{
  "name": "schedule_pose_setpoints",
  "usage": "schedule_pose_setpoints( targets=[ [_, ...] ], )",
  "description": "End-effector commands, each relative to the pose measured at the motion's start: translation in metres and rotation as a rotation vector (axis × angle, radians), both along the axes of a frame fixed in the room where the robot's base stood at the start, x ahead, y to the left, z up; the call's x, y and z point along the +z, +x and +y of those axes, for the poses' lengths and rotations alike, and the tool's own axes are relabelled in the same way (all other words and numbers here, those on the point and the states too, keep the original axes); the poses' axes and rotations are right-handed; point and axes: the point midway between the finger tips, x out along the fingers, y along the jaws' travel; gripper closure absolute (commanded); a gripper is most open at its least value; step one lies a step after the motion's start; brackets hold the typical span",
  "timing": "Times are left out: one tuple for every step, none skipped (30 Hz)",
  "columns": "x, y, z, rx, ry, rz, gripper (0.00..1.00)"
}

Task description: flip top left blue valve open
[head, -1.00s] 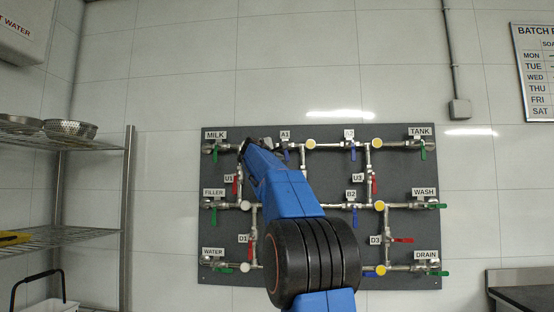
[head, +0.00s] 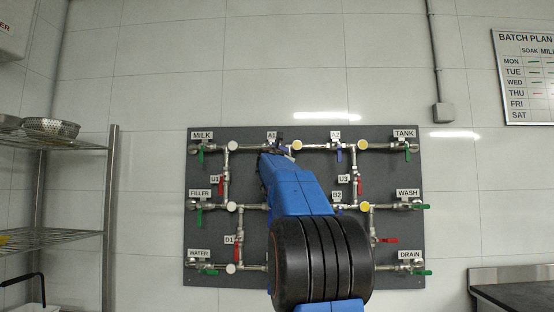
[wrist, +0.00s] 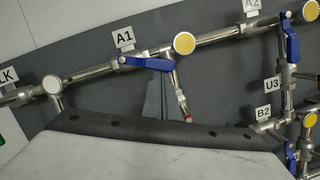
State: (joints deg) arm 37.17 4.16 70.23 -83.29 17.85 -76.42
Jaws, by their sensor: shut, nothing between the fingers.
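The top left blue valve, labelled A1, shows its blue handle (wrist: 147,64) in the wrist view. The handle lies nearly along the pipe, its free end to the right and angled slightly below the pipe line. In the head view the A1 label (head: 272,134) shows, but my arm hides most of the valve. My gripper (head: 280,145) is at the A1 valve in the head view. In the wrist view its narrow grey fingers (wrist: 154,98) are shut and empty, just below the handle; whether they touch it I cannot tell.
The dark panel (head: 206,274) carries several other valves. The A2 blue handle (wrist: 290,40) hangs to the right, with the red U3 valve (head: 357,185) below. A yellow-capped joint (wrist: 185,44) sits between A1 and A2. A wire shelf (head: 60,142) stands left.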

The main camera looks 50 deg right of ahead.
Motion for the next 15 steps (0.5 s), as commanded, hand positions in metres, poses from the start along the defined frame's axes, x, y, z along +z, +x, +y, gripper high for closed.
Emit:
schedule_pose_setpoints(
  targets=[
    [0.003,-0.003,-0.002,-0.002,-0.028,0.031,1.0],
    [0.004,-0.004,-0.003,-0.002,-0.045,0.051,1.0],
    [0.006,-0.005,-0.004,-0.002,-0.067,0.077,1.0],
    [0.007,-0.006,-0.005,-0.002,-0.082,0.095,1.0],
    [0.008,-0.007,-0.006,-0.002,-0.097,0.113,1.0],
    [0.01,-0.007,-0.006,-0.001,-0.103,0.119,1.0],
    [0.011,-0.008,-0.007,0.0,-0.101,0.116,1.0],
    [0.012,-0.008,-0.007,0.0,-0.101,0.116,1.0],
    [0.014,-0.009,-0.008,0.0,-0.1,0.115,1.0],
    [0.015,-0.01,-0.008,0.0,-0.1,0.115,1.0],
    [0.016,-0.01,-0.008,-0.001,-0.1,0.115,1.0],
    [0.017,-0.011,-0.009,0.0,-0.099,0.114,1.0],
    [0.018,-0.011,-0.009,0.0,-0.099,0.115,1.0],
    [0.019,-0.012,-0.01,0.0,-0.1,0.115,1.0],
    [0.02,-0.012,-0.01,0.0,-0.099,0.114,1.0]
  ],
)
